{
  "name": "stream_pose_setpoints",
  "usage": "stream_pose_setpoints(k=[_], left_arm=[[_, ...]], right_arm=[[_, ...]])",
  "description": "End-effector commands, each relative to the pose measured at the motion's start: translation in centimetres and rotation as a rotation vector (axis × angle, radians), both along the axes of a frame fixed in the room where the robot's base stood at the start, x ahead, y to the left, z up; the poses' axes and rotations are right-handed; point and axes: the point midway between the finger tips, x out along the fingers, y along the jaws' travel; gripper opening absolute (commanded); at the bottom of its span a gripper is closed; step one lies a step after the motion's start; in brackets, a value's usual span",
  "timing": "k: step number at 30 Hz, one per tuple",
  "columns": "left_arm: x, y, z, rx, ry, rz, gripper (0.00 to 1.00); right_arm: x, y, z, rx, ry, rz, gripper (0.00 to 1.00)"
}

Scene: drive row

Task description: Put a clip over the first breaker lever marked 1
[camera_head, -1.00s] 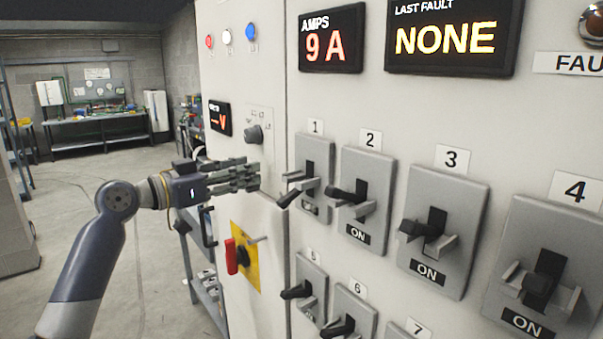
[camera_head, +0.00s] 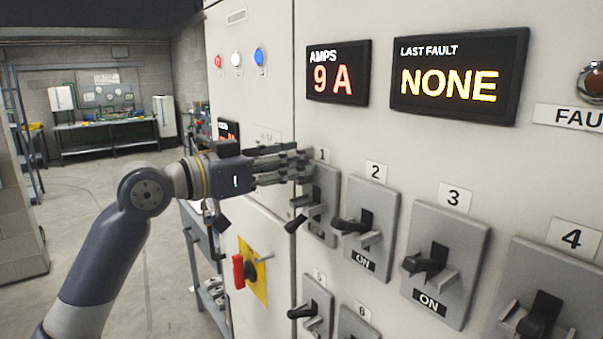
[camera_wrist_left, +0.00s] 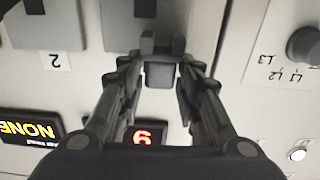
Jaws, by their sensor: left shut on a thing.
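The first breaker (camera_head: 322,190) is a grey plate on the white panel under the label 1 (camera_head: 322,155). Its black lever (camera_head: 296,223) sticks out toward the lower left. My left gripper (camera_head: 303,163) is at the top of this breaker, just above the lever, with its fingers pointing right. In the left wrist view, its fingertips (camera_wrist_left: 160,68) close on a small grey piece (camera_wrist_left: 159,75), which looks like the clip. In the head view the fingers hide it. The lever is not clear in the wrist view. My right gripper is not in view.
Breakers 2 (camera_head: 370,225) and 3 (camera_head: 447,262) are to the right, with breaker 4 beyond. A lower row starts below. A red handle on a yellow plate (camera_head: 258,278) is at lower left. Displays (camera_head: 338,72) are above. The floor at left is open.

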Motion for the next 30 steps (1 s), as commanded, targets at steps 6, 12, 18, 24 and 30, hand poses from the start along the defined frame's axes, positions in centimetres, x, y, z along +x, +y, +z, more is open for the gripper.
stream_pose_setpoints(k=[6,12,18,24,30], left_arm=[[-1.1,-1.9,-0.2,-0.001,0.001,0.001,0.09],[-1.1,-1.9,-2.4,0.000,0.005,0.002,0.09],[-1.2,-1.9,-3.7,-0.001,-0.001,0.002,0.09],[-1.2,-1.9,-3.8,0.001,-0.001,0.002,0.09],[-1.1,-1.9,-4.0,0.001,0.001,0.002,0.52]], right_arm=[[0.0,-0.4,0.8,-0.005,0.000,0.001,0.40],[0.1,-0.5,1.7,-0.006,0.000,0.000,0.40],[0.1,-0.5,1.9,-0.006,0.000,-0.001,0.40],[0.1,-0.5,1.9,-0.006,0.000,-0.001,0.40],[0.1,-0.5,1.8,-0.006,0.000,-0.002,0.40]])
